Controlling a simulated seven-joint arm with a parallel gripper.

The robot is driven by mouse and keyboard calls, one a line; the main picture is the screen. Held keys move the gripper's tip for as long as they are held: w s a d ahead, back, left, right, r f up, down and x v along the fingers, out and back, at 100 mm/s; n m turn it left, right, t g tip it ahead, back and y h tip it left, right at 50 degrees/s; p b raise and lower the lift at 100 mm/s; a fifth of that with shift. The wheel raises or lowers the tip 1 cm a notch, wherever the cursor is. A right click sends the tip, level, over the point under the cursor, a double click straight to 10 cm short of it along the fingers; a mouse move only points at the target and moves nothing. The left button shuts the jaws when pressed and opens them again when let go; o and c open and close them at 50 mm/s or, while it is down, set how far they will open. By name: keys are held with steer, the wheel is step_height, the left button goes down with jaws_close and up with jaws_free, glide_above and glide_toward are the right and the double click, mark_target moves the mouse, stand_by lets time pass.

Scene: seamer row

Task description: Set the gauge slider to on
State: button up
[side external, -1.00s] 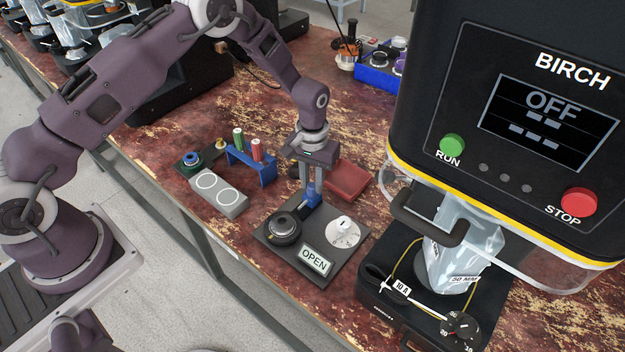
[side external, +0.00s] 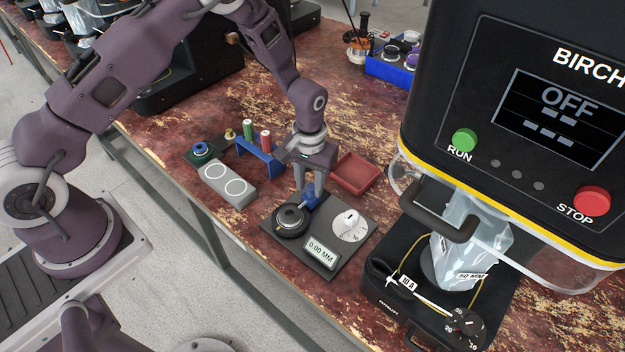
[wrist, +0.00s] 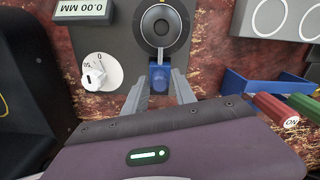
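The gauge is a dark plate (side external: 326,266) on the bench with a black round ring (side external: 291,220), a white dial (side external: 351,226) and a display (side external: 321,252) reading "0.00 MM". Its blue slider (wrist: 160,75) sits right against the ring's near edge in the wrist view. My gripper (wrist: 161,82) has its two grey fingers on either side of the slider, closed on it as far as I can see. In the side view the fingers come down from above onto the slider (side external: 310,198), partly hiding it.
A red tray (side external: 357,173) is close behind my gripper. A blue rack (side external: 260,160) with green and red cylinders and a grey block (side external: 227,184) stand to the left. The BIRCH machine (side external: 500,120), reading OFF, is to the right.

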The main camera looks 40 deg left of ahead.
mark_target(310, 186)
steer(key=shift+o, duration=0.8)
steer(key=shift+w, duration=0.1)
step_height(310, 186, up, 8)
steer(key=shift+f, duration=0.25)
steer(key=s+a+r+m+t, duration=0.1)
steer(key=s+r, duration=0.3)
steer(key=r, duration=0.6)
steer(key=s+a+r+t, duration=0.15)
steer(key=s+r, duration=0.25)
steer(key=r, duration=0.7)
steer(key=s+a+r+m+t, duration=0.1)
steer(key=s+r, duration=0.2)
steer(key=s, duration=0.6)
steer(key=s+a+r+m+t, duration=0.1)
steer(key=s+r+t, duration=0.1)
steer(key=s, duration=0.8)
steer(key=shift+r, duration=0.45)
